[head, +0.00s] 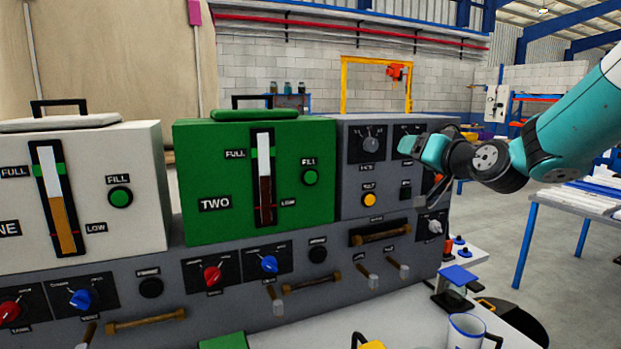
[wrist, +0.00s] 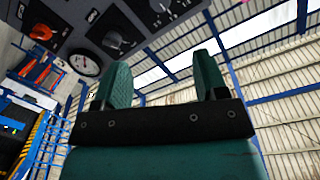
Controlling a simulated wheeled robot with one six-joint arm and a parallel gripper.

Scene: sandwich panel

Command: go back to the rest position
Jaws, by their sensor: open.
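My arm comes in from the right in the head view, teal and black, in front of the right end of the grey panel (head: 350,215). The gripper end of the arm is near the dials there, and its fingertips are hard to make out in that view. In the wrist view my gripper (wrist: 155,82) shows two teal fingers standing apart with nothing between them. Behind the fingers are the roof and wall of the hall. Part of the panel with knobs (wrist: 120,38) shows at the upper left. I cannot tell the exact gap between the gripper and the panel.
A white unit (head: 90,190) and a green unit marked TWO (head: 225,175) stand on the panel. Knobs and wooden handles (head: 312,282) stick out in front. A mug (head: 466,332) stands on the white table. Open floor lies right, before a blue-legged table (head: 526,240).

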